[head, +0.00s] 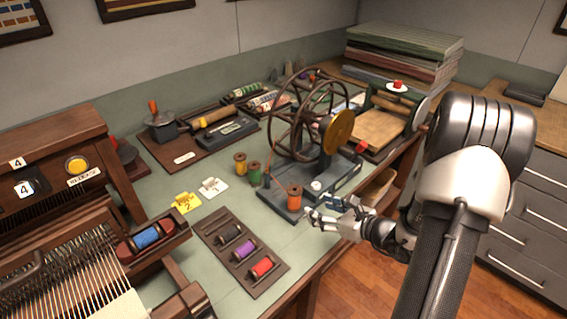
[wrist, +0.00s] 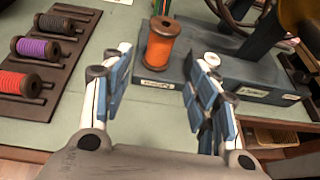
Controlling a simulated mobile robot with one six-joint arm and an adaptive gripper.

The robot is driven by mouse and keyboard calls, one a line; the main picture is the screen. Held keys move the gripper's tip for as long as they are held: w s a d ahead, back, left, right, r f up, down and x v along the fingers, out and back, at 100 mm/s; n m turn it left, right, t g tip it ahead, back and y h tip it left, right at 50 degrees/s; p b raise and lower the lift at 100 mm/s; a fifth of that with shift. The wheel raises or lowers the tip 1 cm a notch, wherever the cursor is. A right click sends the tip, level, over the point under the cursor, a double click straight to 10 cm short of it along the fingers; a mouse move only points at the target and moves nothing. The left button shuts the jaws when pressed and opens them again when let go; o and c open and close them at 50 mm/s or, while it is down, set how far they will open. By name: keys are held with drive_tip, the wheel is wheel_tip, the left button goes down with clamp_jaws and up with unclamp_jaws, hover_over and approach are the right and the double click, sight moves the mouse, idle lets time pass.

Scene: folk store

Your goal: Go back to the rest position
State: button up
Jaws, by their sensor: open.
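My gripper (head: 330,220) is open and empty at the front edge of the green table. In the wrist view its two fingers (wrist: 160,95) stand wide apart. An orange spool (head: 295,197) stands upright on the grey base of the winding wheel, just beyond the fingertips. It also shows between and beyond the fingers in the wrist view (wrist: 162,43). The fingers do not appear to touch it. My arm reaches in from the right.
A wooden rack (head: 227,225) holds black, purple and red spools, left of my gripper. The winding wheel (head: 303,115) stands behind the orange spool. Yellow and green spools (head: 254,173) stand left of it. A loom (head: 60,235) fills the left. Open floor lies at lower right.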

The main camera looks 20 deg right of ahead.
drive_tip(key=s+a+r+n+g+y, duration=0.2)
drive_tip(key=s+a+r+n+g, duration=0.15)
drive_tip(key=a+n, duration=0.35)
drive_tip(key=s+a+r+n+g+y, duration=0.1)
drive_tip(key=s+a+r+n+g, duration=0.1)
drive_tip(key=a+r+n, duration=0.45)
drive_tip(key=s+a+r+n+g+y, duration=0.2)
drive_tip(key=s+a+r+n+g, duration=0.15)
drive_tip(key=a, duration=0.65)
drive_tip(key=s+a+r+n+g+h, duration=0.15)
drive_tip(key=s+n+h, duration=0.25)
drive_tip(key=s+n, duration=0.5)
drive_tip(key=s+d+r+n+t+h, duration=0.2)
drive_tip(key=s+d+r+n+h, duration=0.1)
drive_tip(key=s+d+n+h, duration=0.1)
drive_tip(key=d+n+h, duration=0.1)
drive_tip(key=n, duration=0.1)
drive_tip(key=shift+s+r+n, duration=0.3)
drive_tip(key=shift+r, duration=0.05)
